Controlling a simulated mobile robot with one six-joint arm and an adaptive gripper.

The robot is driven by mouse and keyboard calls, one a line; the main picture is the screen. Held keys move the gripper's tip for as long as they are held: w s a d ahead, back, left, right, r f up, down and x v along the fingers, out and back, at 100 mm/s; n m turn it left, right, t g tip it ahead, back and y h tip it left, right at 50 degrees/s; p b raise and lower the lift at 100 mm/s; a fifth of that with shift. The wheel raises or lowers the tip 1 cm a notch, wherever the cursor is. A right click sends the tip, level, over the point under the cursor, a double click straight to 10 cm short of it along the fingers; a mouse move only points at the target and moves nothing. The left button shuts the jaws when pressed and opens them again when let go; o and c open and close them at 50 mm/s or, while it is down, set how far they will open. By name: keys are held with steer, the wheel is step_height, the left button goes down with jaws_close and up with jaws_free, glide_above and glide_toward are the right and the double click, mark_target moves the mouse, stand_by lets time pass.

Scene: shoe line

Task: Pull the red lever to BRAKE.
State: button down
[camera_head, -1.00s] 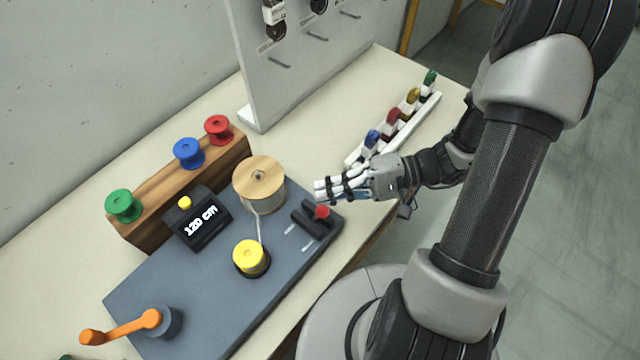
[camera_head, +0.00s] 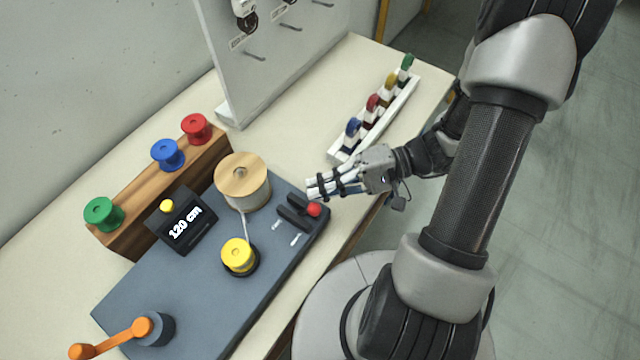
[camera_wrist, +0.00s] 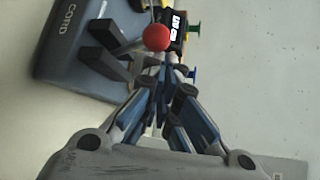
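The red lever has a red ball knob (camera_head: 314,209) on a dark slotted base at the right corner of the blue-grey board (camera_head: 190,300). In the wrist view the red knob (camera_wrist: 156,37) is just beyond the fingertips, near the picture's top. My gripper (camera_head: 310,187) is beside the lever, just above the knob in the head picture. In the wrist view its fingers (camera_wrist: 166,78) come together at the tips with nothing seen between them. Whether they touch the knob cannot be told. White marks by the lever are too small to read.
The board bears a wooden spool (camera_head: 242,176), a yellow spool (camera_head: 238,252), a black display (camera_head: 182,220) reading 120 cm and an orange crank (camera_head: 112,337). A white tray (camera_head: 400,108) of coloured items stands near my gripper.

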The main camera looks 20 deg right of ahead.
steer(key=shift+s, duration=0.15)
steer(key=v, duration=1.2)
